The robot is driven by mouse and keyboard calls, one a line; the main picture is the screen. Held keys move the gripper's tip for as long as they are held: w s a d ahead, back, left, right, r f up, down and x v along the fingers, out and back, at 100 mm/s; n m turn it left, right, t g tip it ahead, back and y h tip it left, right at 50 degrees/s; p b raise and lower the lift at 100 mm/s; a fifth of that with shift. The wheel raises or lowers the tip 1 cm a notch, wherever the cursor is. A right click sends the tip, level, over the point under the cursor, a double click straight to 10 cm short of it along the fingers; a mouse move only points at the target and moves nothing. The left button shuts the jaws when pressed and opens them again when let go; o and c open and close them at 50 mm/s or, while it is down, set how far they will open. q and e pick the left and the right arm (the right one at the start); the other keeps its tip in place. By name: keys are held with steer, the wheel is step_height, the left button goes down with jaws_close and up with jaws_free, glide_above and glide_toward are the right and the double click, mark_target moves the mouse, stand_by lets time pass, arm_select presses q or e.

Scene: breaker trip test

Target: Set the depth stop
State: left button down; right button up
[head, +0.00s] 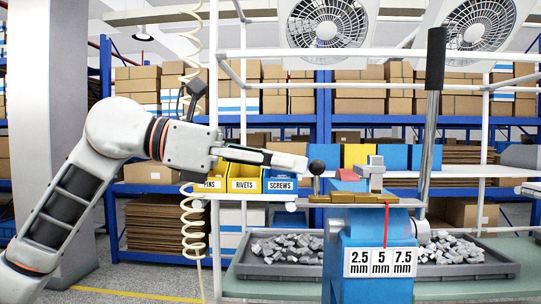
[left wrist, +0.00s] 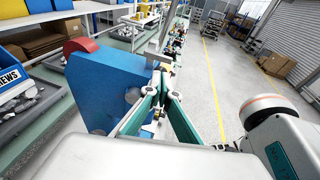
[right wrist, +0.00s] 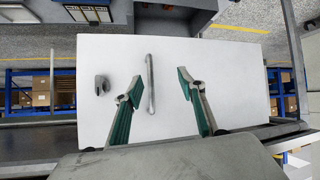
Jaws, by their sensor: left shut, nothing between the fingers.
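The blue press (head: 370,262) stands right of centre in the head view. Its plate (head: 380,262) reads 2.5, 5 and 7.5 mm. A thin red pointer (head: 387,225) hangs above the plate, over the right part of the 5 label. A black ball knob (head: 317,167) sticks up at the press's left. My left gripper (head: 304,163) is shut and empty, its tips just left of the knob; contact is unclear. The blue press body also shows in the left wrist view (left wrist: 95,90), left of the shut fingers. My right gripper (right wrist: 160,81) is open above a white surface.
A tall lever (head: 428,125) with a black grip rises at the press's right. A grey tray (head: 270,268) of metal parts lies behind the press. Yellow and blue bins (head: 243,178) stand behind my left gripper.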

mark_target(314, 162)
stand_by(0.3)
arm_select(q)
steer(key=d, duration=0.4)
steer(key=shift+d, duration=0.1)
arm_select(e)
steer(key=shift+a+r, duration=0.1)
steer(key=shift+r, duration=0.1)
arm_select(q)
steer(key=shift+a, duration=0.25)
steer(key=b+v, duration=0.1)
steer(key=v, duration=1.2)
steer(key=shift+a+r, duration=0.15)
steer(key=shift+a, duration=0.15)
arm_select(e)
steer(key=shift+s+a+f, duration=0.15)
steer(key=shift+a+f, duration=0.15)
steer(key=shift+f, duration=0.2)
steer(key=shift+s+a+f, duration=0.1)
steer(key=shift+a+f, duration=0.15)
steer(key=shift+f, duration=0.2)
arm_select(q)
steer(key=shift+s, duration=0.15)
